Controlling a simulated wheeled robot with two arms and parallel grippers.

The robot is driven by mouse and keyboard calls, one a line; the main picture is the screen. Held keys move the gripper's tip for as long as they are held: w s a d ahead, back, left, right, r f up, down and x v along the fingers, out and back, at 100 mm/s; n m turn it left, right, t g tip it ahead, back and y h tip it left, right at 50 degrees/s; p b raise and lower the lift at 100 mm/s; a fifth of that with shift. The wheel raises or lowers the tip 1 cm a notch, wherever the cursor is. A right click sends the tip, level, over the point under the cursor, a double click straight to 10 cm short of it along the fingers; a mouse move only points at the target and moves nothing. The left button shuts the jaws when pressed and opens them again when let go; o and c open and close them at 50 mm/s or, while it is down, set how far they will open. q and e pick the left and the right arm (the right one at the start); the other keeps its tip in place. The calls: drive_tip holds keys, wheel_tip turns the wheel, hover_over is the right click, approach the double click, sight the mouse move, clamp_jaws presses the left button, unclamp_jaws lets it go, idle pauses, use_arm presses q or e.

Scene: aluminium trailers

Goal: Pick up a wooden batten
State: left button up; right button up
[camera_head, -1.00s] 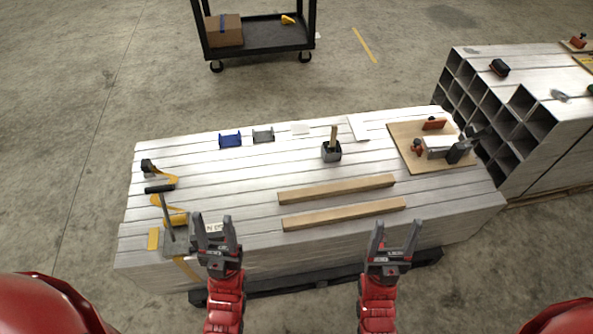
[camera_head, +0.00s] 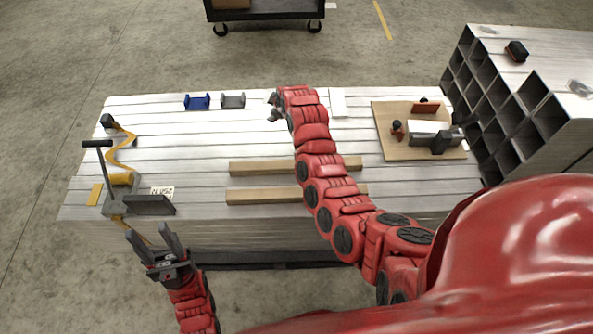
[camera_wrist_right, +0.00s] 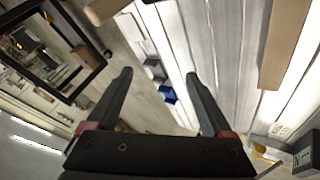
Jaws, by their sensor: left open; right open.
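Two wooden battens lie parallel on the pale aluminium stack, the far batten (camera_head: 260,168) and the near batten (camera_head: 262,196). My right arm crosses above both and hides part of them. My right gripper (camera_wrist_right: 159,73) is open and empty; in the head view it is mostly hidden beyond the far batten by my own arm. A length of wood (camera_wrist_right: 286,45) shows at the right of the wrist view, beside the fingers and not between them. My left gripper (camera_head: 150,233) is open and empty at the stack's front left edge, apart from the battens.
A blue bracket (camera_head: 197,102) and a grey bracket (camera_head: 232,101) sit at the back. A yellow-and-grey tool (camera_head: 120,185) and a dark plate (camera_head: 150,205) stand at the left. A wooden board (camera_head: 390,150) with tools lies at the right. A trolley (camera_head: 264,14) stands behind.

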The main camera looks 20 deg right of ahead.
drive_tip(key=s+d+r+n+g+b, duration=0.15)
drive_tip(key=s+n+g, duration=0.35)
drive_tip(key=s+g, duration=0.5)
drive_tip(key=shift+t+h, duration=0.4)
drive_tip(key=shift+t, duration=0.5)
drive_tip(key=f+b, duration=0.2)
drive_tip(key=s+f+b, duration=0.1)
drive_tip(key=f, duration=0.2)
drive_tip(key=s+f+b, duration=0.1)
drive_tip(key=f+b, duration=0.1)
drive_tip(key=f, duration=0.1)
drive_tip(key=shift+s+d+f+b, duration=0.1)
drive_tip(key=shift+s+f+b, duration=0.15)
drive_tip(key=shift+b, duration=0.1)
wheel_tip(320, 180, down, 2)
drive_tip(key=shift+d+f+p, duration=0.1)
drive_tip(key=shift+f+p, duration=0.15)
drive_tip(key=shift+p, duration=0.1)
drive_tip(key=shift+f, duration=0.55)
drive_tip(key=f, duration=0.2)
drive_tip(key=d+f+b, duration=0.1)
drive_tip(key=f, duration=0.1)
drive_tip(key=shift+w+f, duration=0.15)
drive_tip(key=shift+f, duration=0.1)
drive_tip(key=shift+a+f, duration=0.1)
drive_tip(key=shift+f, duration=0.4)
drive_tip(key=shift+r, duration=0.1)
drive_tip(key=shift+c, duration=0.3)
